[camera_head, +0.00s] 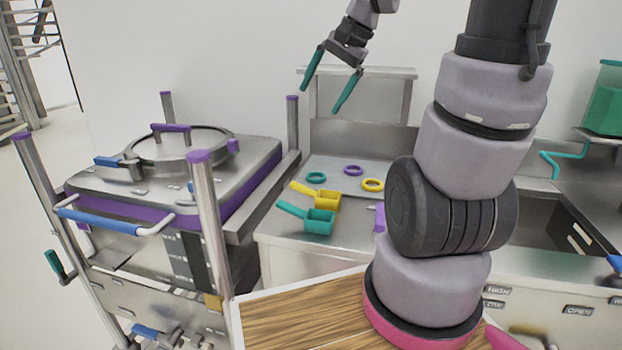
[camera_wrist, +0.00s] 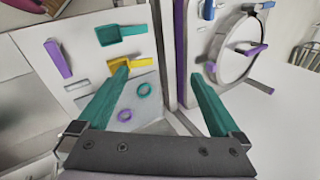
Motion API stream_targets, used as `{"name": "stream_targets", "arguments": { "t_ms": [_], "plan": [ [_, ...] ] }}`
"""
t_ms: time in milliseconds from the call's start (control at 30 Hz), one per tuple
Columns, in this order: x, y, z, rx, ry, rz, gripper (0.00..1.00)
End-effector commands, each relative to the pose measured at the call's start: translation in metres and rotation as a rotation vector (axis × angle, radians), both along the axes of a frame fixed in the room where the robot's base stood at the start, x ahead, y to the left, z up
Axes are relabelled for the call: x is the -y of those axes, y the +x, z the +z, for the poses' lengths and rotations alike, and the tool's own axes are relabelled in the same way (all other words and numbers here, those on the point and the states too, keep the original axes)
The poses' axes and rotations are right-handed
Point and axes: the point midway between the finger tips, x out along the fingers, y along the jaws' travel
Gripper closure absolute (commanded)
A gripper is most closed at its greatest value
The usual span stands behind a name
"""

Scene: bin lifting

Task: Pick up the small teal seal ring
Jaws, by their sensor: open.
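The small teal seal ring (camera_head: 316,181) lies flat on the tray on the metal counter, at the left of a group of three rings. It also shows in the wrist view (camera_wrist: 144,95), just right of my left-hand finger. My gripper (camera_head: 320,99) is high above the counter, near the back wall, with its two teal fingers spread apart and nothing between them. In the wrist view my gripper (camera_wrist: 163,80) is open, and the ring lies well below the fingers.
A purple ring (camera_head: 353,174) and a yellow ring (camera_head: 373,189) lie to the right. A yellow scoop (camera_head: 327,200) and teal scoop (camera_head: 320,222) lie in front. A lidded bin (camera_head: 180,150) in a metal frame with upright posts stands left.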

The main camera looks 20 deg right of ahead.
Motion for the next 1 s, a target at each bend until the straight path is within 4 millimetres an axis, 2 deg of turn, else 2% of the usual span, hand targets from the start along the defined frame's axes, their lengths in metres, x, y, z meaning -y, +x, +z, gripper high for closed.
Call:
{"name": "stream_targets", "arguments": {
  "t_ms": [33, 200, 367, 500, 600, 800, 900, 1000],
  "plan": [
    [0.008, 0.018, -0.015, -0.054, 0.057, -0.052, 0.00],
    [0.031, 0.069, -0.059, -0.192, 0.257, -0.220, 0.00],
    [0.060, 0.111, -0.109, -0.305, 0.461, -0.389, 0.00],
    [0.093, 0.143, -0.159, -0.389, 0.650, -0.547, 0.00],
    [0.118, 0.161, -0.197, -0.436, 0.786, -0.663, 0.00],
    [0.159, 0.180, -0.261, -0.497, 1.011, -0.851, 0.00],
    [0.171, 0.184, -0.281, -0.509, 1.080, -0.908, 0.00],
    [0.178, 0.187, -0.292, -0.516, 1.120, -0.939, 0.00]
  ]
}}
